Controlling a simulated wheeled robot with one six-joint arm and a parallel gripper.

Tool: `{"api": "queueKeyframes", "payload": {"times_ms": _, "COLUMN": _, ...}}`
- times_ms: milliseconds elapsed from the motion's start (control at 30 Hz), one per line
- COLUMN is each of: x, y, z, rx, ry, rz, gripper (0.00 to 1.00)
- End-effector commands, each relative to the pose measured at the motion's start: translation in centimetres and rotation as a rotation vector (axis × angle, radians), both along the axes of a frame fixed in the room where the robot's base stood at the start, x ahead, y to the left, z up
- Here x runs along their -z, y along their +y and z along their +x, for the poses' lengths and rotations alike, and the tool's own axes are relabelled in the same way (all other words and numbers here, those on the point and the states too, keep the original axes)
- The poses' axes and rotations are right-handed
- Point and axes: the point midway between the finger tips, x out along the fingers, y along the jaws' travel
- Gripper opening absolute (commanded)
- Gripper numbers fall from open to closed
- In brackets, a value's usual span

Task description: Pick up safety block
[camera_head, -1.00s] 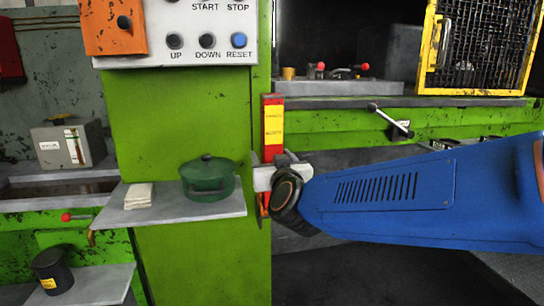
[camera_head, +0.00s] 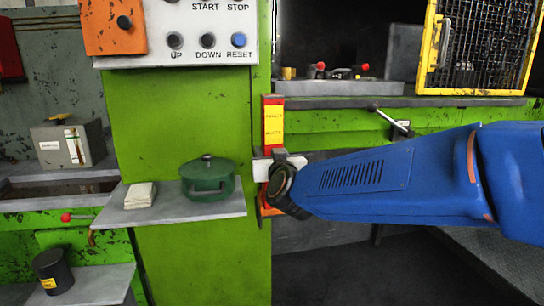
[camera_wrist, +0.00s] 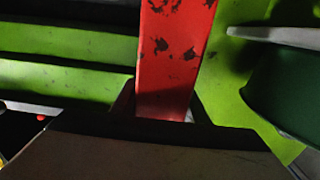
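The safety block (camera_head: 273,125) is a tall red bar with a yellow label. It stands upright against the right edge of the green press column in the head view. My gripper (camera_head: 270,168) is at the lower part of the block, and its pale body hides part of it. In the wrist view the scuffed red block (camera_wrist: 175,60) runs down into the middle of my gripper (camera_wrist: 160,115), between its dark finger edges. I cannot tell whether the fingers press on it. An orange-red piece shows below my gripper at the foot of the block.
A grey shelf (camera_head: 170,212) left of the block holds a green lidded pot (camera_head: 208,182) and a folded cloth (camera_head: 140,195). A button panel (camera_head: 200,35) is above. A lever (camera_head: 390,120) and a yellow mesh guard (camera_head: 432,45) are at the right.

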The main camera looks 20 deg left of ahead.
Motion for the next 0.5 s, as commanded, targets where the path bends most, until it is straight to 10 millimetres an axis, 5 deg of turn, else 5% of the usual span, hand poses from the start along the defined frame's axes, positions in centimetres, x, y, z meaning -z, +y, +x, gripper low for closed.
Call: {"api": "queueKeyframes", "payload": {"times_ms": 500, "x": -0.95, "y": -0.22, "z": -0.31, "rx": 0.0, "ry": -0.003, "rz": 0.004, "gripper": 0.0}}
